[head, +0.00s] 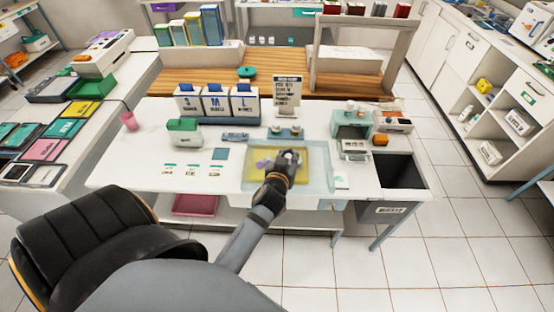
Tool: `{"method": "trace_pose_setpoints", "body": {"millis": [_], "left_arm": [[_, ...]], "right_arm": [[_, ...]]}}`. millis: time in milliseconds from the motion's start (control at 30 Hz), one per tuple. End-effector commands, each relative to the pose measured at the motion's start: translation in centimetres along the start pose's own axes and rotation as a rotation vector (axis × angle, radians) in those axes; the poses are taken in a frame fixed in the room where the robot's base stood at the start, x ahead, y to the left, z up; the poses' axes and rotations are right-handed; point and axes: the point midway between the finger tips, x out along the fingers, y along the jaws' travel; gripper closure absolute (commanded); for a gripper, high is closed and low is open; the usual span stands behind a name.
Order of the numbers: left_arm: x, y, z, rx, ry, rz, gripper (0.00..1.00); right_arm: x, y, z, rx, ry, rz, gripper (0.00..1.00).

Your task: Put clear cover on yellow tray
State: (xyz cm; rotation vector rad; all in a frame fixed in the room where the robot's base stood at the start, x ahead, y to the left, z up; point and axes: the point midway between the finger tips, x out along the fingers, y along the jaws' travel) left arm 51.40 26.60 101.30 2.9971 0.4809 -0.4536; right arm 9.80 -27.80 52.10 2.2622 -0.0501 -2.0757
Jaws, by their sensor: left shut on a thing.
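The yellow tray (256,174) is on the white table, right of centre, with small purple items on it. The clear cover (318,172) is a see-through, pale rectangular piece that overlaps the tray in the head view and reaches past its right side. My left gripper (289,159) is above the middle of the tray, shut on the clear cover at what looks like its top grip. The fingers hide the exact hold. I cannot tell whether the cover touches the tray or hangs just above it. My right gripper is out of view.
Three labelled boxes (216,102) and a small sign (287,95) stand behind the tray. A green-and-white box (184,132) is to the left. The table's front left is fairly clear.

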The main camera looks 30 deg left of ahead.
Motion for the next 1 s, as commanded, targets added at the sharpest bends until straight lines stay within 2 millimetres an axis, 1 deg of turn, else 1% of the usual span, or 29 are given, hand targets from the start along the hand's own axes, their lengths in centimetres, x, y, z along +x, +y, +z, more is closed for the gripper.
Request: {"method": "trace_pose_setpoints", "body": {"millis": [33,133,300,367,433,500,600,733,800,867,900,1000], "left_arm": [[1.1,-0.5,0.5,0.01,0.006,0.001,1.0],[3.7,-2.0,1.1,0.013,0.008,0.0,1.0],[8.4,-4.6,1.8,0.009,0.007,-0.002,1.0],[9.9,-5.2,3.4,0.005,0.004,-0.002,1.0],[11.2,-5.8,4.3,0.003,0.003,-0.002,1.0],[12.2,-6.3,4.8,0.002,0.003,-0.001,1.0],[12.9,-6.6,5.1,0.001,0.003,-0.001,1.0],[13.0,-6.7,4.9,0.0,0.002,0.0,1.0],[13.2,-6.8,5.2,0.001,0.002,0.0,1.0],[13.7,-7.0,5.8,0.002,0.002,-0.001,1.0],[14.2,-7.3,6.3,0.002,0.002,-0.001,1.0],[14.7,-7.2,8.3,0.0,0.001,0.001,1.0]], "right_arm": [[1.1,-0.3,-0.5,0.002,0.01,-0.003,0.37],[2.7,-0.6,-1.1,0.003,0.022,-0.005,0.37],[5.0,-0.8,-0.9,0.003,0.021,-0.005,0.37],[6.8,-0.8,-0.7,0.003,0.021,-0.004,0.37],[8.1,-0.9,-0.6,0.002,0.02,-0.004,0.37],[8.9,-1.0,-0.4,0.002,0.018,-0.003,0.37],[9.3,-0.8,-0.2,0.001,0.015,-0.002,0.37],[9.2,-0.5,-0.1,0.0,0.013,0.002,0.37],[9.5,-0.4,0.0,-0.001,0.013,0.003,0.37],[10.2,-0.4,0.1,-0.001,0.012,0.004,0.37],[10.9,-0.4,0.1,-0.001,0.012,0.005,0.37],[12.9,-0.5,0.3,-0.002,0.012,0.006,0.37]]}}
